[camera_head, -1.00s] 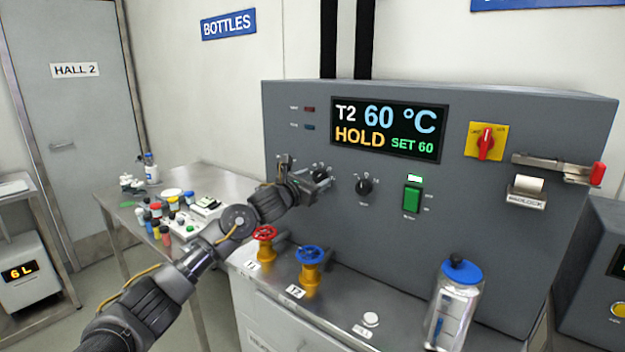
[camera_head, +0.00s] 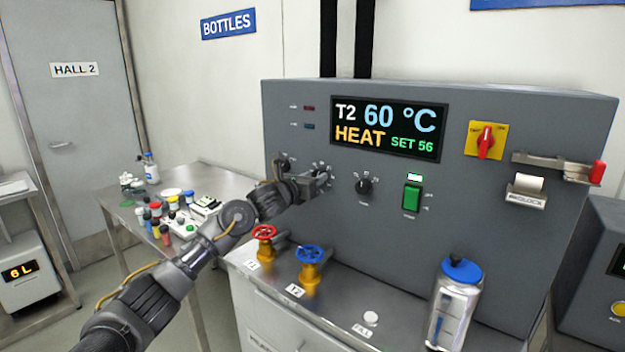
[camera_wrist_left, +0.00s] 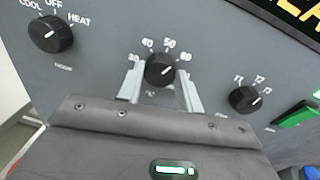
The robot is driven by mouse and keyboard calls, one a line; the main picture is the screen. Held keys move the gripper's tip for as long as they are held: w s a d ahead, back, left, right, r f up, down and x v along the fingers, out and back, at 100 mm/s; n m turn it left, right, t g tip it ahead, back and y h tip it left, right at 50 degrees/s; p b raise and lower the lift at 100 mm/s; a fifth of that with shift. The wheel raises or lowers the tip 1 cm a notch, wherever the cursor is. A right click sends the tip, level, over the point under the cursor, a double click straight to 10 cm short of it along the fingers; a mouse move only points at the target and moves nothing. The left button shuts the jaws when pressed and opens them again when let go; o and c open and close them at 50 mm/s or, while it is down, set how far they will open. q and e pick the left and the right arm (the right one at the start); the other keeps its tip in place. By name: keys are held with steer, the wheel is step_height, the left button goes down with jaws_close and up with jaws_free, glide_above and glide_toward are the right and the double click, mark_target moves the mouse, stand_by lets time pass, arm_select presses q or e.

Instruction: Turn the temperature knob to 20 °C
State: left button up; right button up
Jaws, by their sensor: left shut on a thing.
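The black temperature knob (camera_wrist_left: 160,70) sits in the middle of the left wrist view, with marks from 30 to 60 showing around it. Its white pointer line tilts up to the right. My left gripper (camera_head: 322,178) is shut on it, one finger on each side, and hides most of it in the head view. The display (camera_head: 389,129) reads T2, 60 °C, HEAT, SET 56. The 20 mark cannot be made out. My right gripper is not in view.
The mode knob (camera_wrist_left: 50,35), marked COOL, OFF, HEAT, is left of the temperature knob. The T1–T3 knob (camera_wrist_left: 245,98) and green switch (camera_head: 412,198) are to the right. Red (camera_head: 265,233) and blue valves (camera_head: 309,254) stand below my arm. A bottle (camera_head: 455,305) stands at the right.

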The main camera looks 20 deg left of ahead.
arm_select(q)
steer(key=n, duration=0.3)
steer(key=shift+a+r+n, duration=0.1)
steer(key=shift+n, duration=0.3)
steer(key=n+p, duration=0.1)
steer(key=n, duration=0.3)
steer(key=shift+g, duration=0.4)
steer(key=n+p, duration=0.1)
steer(key=n, duration=0.3)
steer(key=shift+a+h+p, duration=0.1)
steer(key=shift+h+p, duration=0.2)
steer(key=shift+p, duration=0.05)
steer(key=n+p, duration=0.1)
steer(key=n, duration=0.3)
steer(key=shift+w+a+n+h+p, duration=0.1)
steer(key=shift+n+h+p, duration=0.2)
steer(key=shift+p, duration=0.05)
steer(key=shift+f+n+h+p, duration=0.15)
steer(key=shift+n+p, duration=0.85)
steer(key=shift+n, duration=1.4)
steer(key=shift+f+n+h+p, duration=0.15)
steer(key=shift+n+p, duration=0.9)
steer(key=shift+n, duration=1.35)
steer(key=shift+f+n+h+p, duration=0.15)
steer(key=shift+n+p, duration=0.85)
steer(key=shift+n, duration=1.4)
